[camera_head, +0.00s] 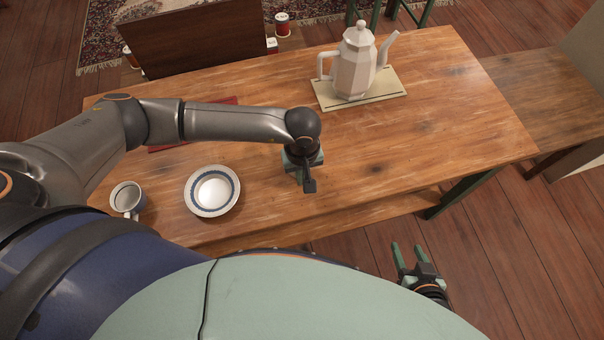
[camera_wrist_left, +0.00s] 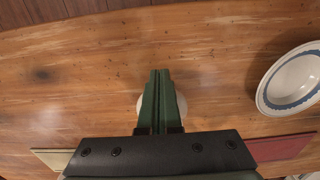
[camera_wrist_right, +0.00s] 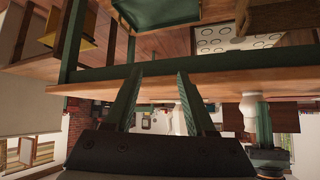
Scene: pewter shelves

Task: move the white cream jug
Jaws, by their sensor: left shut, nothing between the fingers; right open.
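A pale, rounded thing (camera_wrist_left: 181,104) shows on both sides of my left fingers in the left wrist view. It may be the white cream jug, but the fingers hide most of it. My left gripper (camera_head: 300,170) points down over the middle of the table, shut and empty; its closed fingers (camera_wrist_left: 160,73) show in the left wrist view. In the head view, that gripper hides whatever is under it. My right gripper (camera_head: 408,249) is open and empty, off the table's front edge; its spread fingers (camera_wrist_right: 157,75) show in the right wrist view.
A white coffee pot (camera_head: 352,68) stands on a cream mat (camera_head: 393,87) at the back of the wooden table (camera_head: 440,110). A blue-rimmed bowl (camera_head: 212,190) and a mug (camera_head: 126,197) are at left. A red mat (camera_head: 160,148) lies partly behind my left arm. The table's right side is clear.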

